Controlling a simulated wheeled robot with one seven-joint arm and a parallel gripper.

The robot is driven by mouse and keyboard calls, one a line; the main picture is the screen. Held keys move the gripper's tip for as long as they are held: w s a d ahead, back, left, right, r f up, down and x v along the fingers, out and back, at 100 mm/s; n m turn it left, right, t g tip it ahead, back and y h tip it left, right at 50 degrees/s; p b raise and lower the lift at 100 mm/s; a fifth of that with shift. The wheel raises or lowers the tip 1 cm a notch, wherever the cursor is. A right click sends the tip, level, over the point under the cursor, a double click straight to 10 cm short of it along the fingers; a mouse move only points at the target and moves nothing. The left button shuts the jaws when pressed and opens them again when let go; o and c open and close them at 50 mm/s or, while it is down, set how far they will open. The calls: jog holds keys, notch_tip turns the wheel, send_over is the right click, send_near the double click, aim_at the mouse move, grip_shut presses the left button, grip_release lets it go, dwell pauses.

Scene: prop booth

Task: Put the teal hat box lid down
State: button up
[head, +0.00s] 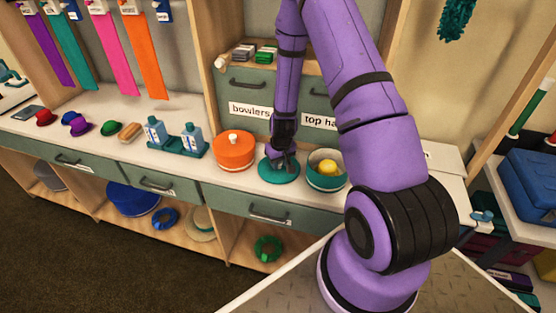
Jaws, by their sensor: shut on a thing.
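The teal hat box lid (280,175) is a flat teal disc at the front part of the white counter. My gripper (283,161) is directly above it, pointing down and shut on it, most likely by a knob that the fingers hide. I cannot tell whether the lid touches the counter or hovers just over it.
An orange lidded hat box (233,150) stands close on the lid's left. Further left are two blue bottles on a teal tray (178,148) and a brush (130,131). Drawers labelled "bowlers" (248,110) and "top ha…" rise behind. The counter's front edge is near the lid.

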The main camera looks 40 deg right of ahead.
jog(key=shift+f, duration=0.2)
jog(key=o, duration=0.9)
jog(key=shift+r, duration=0.15)
